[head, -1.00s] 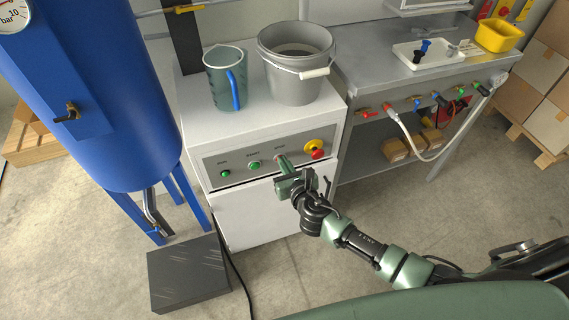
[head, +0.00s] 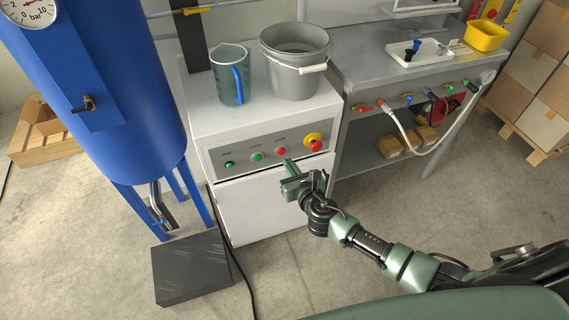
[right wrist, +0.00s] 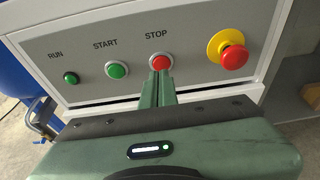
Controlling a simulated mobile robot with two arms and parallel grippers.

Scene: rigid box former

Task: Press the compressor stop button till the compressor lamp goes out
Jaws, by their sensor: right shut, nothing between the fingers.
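The compressor is a white cabinet with a grey panel. Its red STOP button (head: 281,151) also shows in the right wrist view (right wrist: 160,63), partly covered from below by my fingertips. The RUN lamp (head: 229,164) is dark green and looks unlit; it looks dark in the right wrist view (right wrist: 70,78) too. My right gripper (head: 289,164) is shut and empty, its tips just in front of and below the STOP button, apparently a little apart from it. It shows in the right wrist view (right wrist: 157,79). My left gripper is not in view.
A green START button (head: 256,157) and a red emergency stop on yellow (head: 313,142) flank the STOP button. A jug (head: 229,76) and a grey bucket (head: 295,70) stand on the cabinet. A blue tank (head: 110,90) stands left, a workbench (head: 380,75) right.

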